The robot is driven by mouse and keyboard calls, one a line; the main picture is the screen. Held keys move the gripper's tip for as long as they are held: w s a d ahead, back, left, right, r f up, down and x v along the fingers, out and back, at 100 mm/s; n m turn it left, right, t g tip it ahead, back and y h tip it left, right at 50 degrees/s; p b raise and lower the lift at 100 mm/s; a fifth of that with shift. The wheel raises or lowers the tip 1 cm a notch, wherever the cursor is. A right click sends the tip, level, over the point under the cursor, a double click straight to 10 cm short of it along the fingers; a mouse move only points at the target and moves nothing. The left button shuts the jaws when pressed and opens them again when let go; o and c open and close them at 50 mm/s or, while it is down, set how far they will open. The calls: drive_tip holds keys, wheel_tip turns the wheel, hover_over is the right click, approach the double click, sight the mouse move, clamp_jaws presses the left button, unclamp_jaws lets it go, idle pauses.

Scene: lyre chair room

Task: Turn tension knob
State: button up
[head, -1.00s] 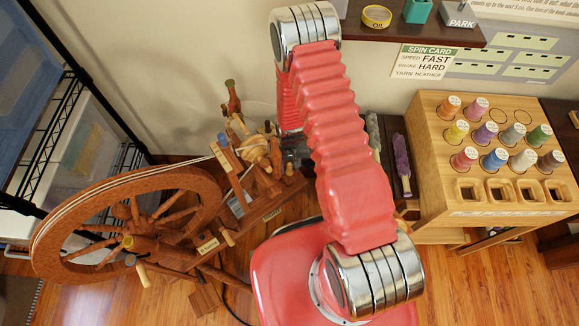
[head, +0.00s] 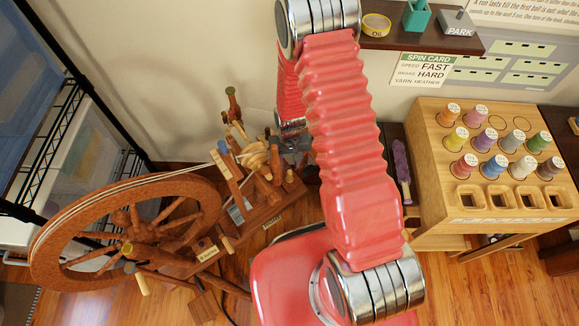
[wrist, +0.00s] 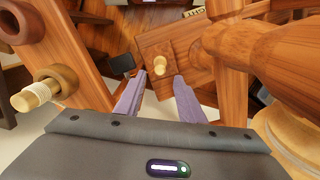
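A wooden spinning wheel (head: 185,205) stands at the left in the head view. In the wrist view, a small pale knob (wrist: 160,65) stands on a square wooden block. I cannot read a label that tells which is the tension knob. My gripper (wrist: 159,82) has two purple fingers, apart and with nothing between them. The pale knob shows just beyond the fingertips, in line with the gap; I cannot tell the depth. The fingers cannot be made out in the head view.
Wooden posts stand close on both sides of my gripper in the wrist view. A wooden spool rack (head: 440,190) with several colored spools stands at the right. A dark shelf (head: 400,42) is on the wall, with a spin card (head: 425,68) below. A black-framed rack (head: 75,100) is at the left.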

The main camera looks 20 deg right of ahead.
drive_tip(key=shift+r, duration=2.4)
wheel_tip(320, 180, up, 22)
drive_tip(key=t, duration=0.2)
hover_over(289, 171)
drive_tip(key=s+r+n+t, duration=0.1)
drive_tip(key=s+r+t, duration=0.2)
drive_tip(key=s+r, duration=1.5)
wheel_tip(289, 171, up, 2)
drive_tip(key=shift+s+r+n+t, duration=0.15)
drive_tip(key=shift+r+n+t, duration=0.1)
drive_tip(key=shift+n+t, duration=0.05)
